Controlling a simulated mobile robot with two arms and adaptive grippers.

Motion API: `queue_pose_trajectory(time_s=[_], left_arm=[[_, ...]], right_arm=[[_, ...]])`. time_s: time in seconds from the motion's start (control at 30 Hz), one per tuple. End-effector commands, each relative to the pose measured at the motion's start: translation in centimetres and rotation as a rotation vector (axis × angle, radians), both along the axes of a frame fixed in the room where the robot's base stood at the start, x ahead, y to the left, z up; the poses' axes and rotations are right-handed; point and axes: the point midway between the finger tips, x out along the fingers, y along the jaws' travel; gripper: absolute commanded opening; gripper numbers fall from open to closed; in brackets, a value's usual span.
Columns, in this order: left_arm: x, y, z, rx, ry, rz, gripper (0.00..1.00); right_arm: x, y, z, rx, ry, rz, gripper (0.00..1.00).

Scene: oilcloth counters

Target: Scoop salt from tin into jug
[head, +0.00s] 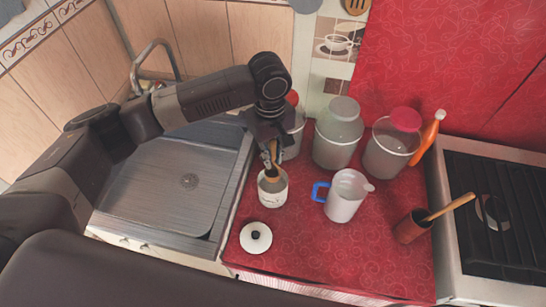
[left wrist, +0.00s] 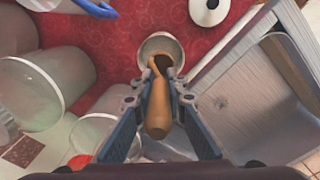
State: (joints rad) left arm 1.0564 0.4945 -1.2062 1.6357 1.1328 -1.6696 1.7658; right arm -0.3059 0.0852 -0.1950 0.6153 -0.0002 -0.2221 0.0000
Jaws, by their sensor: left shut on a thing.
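My left gripper (head: 269,147) is shut on the wooden handle of a scoop (left wrist: 157,112), right above the tin. The tin (head: 272,198) is small and pale, open at the top, and stands on the red counter. The scoop points down, and its lower end is at or inside the tin's mouth (left wrist: 150,42). The salt cannot be made out. The white jug (head: 345,200) with a blue handle stands upright to the right of the tin. Its handle shows in the left wrist view (left wrist: 97,8). My right gripper is not in view.
A white lid with a dark knob (head: 256,240) lies in front of the tin. Several large canisters (head: 338,135) stand behind. A brown pot (head: 409,229) with a wooden utensil stands right, near the stove (head: 495,215). A sink (head: 165,190) is at left.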

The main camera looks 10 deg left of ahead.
Motion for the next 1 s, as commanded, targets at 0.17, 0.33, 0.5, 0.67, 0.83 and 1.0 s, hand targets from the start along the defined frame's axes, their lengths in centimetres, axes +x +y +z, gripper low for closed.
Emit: queue_pose_trajectory(time_s=[0.17,0.33,0.5,0.67,0.83,1.0], left_arm=[[0.0,0.0,-1.5,-0.001,-0.001,-0.001,0.0],[-0.1,0.0,-2.3,-0.001,0.002,0.0,0.0],[-0.1,-0.1,-3.8,-0.001,0.001,-0.001,0.0],[-0.1,-0.1,-5.3,-0.001,0.002,0.0,0.0],[-0.1,-0.1,-6.8,-0.001,0.001,0.0,0.0],[0.0,-0.1,-8.2,-0.001,0.001,0.0,0.0]], right_arm=[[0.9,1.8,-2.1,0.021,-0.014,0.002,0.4],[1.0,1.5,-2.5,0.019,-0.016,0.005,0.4],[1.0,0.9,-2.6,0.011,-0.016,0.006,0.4],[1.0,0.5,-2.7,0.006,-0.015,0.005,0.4],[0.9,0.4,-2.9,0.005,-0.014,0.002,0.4],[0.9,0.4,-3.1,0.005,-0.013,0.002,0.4]])
